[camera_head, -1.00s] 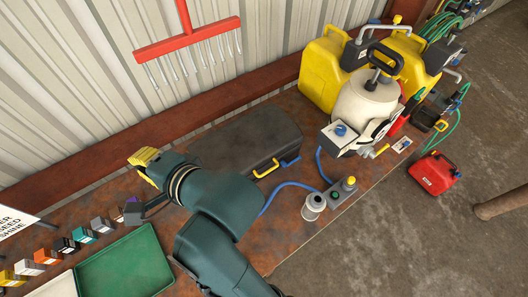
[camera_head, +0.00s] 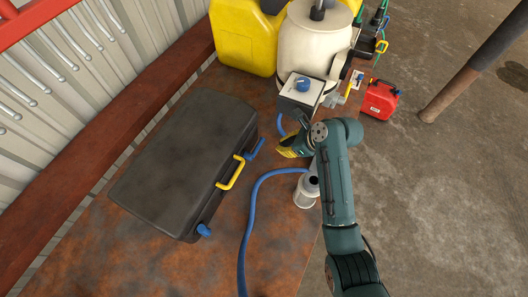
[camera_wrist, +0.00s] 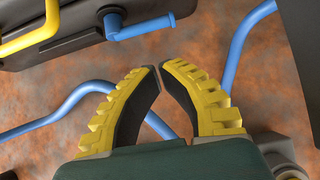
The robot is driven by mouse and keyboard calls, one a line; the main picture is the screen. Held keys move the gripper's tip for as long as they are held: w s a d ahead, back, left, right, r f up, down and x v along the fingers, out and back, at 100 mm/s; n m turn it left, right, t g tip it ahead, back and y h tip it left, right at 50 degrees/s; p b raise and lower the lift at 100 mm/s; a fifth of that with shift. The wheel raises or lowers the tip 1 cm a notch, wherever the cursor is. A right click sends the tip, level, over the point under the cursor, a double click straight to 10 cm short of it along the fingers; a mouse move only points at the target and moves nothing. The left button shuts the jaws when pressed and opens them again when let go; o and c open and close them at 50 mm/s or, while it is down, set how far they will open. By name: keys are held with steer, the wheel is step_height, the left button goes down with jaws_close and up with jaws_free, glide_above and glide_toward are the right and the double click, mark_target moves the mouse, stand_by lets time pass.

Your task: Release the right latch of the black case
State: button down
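The black case (camera_head: 180,160) lies shut on the rusty bench, with a yellow handle (camera_head: 231,172) on its front side. Its right latch (camera_head: 255,149), a blue lever, sits just beyond the handle's far end. In the wrist view the right latch (camera_wrist: 140,27) is a blue bar running rightward from a dark pivot, with the yellow handle (camera_wrist: 30,28) at left. The blue left latch (camera_head: 204,230) is at the near end. My gripper (camera_head: 281,152) is beside the right latch, apart from it. In the wrist view its yellow fingers (camera_wrist: 159,67) meet at the tips, holding nothing.
A blue hose (camera_head: 249,215) crosses the bench in front of the case and passes behind my fingers in the wrist view. A grey-white cup (camera_head: 305,192) stands near my arm. A cream tank (camera_head: 312,45) and a control box (camera_head: 302,90) stand beyond.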

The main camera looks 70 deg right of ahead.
steer(key=b+x, duration=0.2)
steer(key=x, duration=0.8)
steer(key=shift+w+r, duration=0.1)
steer(key=shift+w, duration=0.1)
steer(key=shift+s+r, duration=0.1)
steer(key=shift+r, duration=0.05)
